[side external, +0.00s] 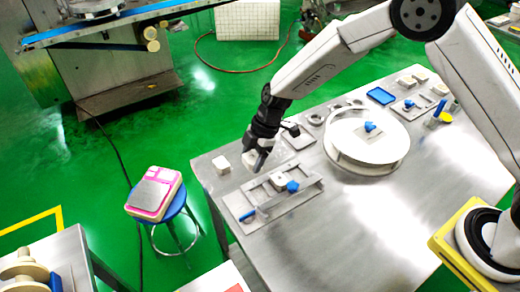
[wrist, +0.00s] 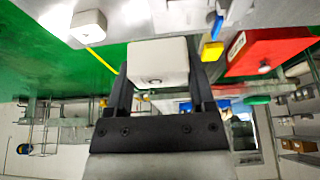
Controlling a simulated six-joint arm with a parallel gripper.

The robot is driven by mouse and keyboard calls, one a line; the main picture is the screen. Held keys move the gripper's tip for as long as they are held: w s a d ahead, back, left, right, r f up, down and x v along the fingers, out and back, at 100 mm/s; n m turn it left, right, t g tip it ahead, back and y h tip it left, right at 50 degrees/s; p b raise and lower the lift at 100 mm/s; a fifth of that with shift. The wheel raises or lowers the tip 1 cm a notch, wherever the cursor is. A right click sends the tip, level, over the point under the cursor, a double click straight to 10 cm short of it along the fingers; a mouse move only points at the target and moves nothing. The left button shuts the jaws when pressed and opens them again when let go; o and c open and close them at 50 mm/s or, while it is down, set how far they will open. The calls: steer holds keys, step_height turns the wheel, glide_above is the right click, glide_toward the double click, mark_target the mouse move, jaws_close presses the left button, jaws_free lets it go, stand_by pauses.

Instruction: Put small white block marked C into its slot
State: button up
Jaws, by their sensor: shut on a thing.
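My gripper (side external: 259,162) is low over the left part of the steel table, with its fingers pointing down. In the wrist view my gripper (wrist: 159,80) is shut on a white block (wrist: 158,58), one finger on each side. The held white block also shows beside the fingers in the side view (side external: 249,159). No letter C can be read on it. A metal fixture plate (side external: 247,204) with raised bars, a pale block and blue knobs lies just in front of the gripper. I cannot make out which recess is the block's slot.
Another white block (side external: 221,165) stands near the table's left edge, and one shows in the wrist view (wrist: 88,26). A large round white dish (side external: 345,152) is to the right. A pink scale (side external: 153,195) sits on a blue stool off the table. The front right tabletop is clear.

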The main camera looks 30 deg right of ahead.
steer(key=shift+s+f, duration=0.55)
steer(key=shift+s, duration=0.4)
steer(key=shift+s+f, duration=0.5)
steer(key=shift+s, duration=0.4)
glide_above(257, 198)
steer(key=d, duration=0.1)
steer(key=shift+d+f, duration=0.1)
steer(key=shift+f, duration=2.15)
steer(key=shift+f, duration=1.25)
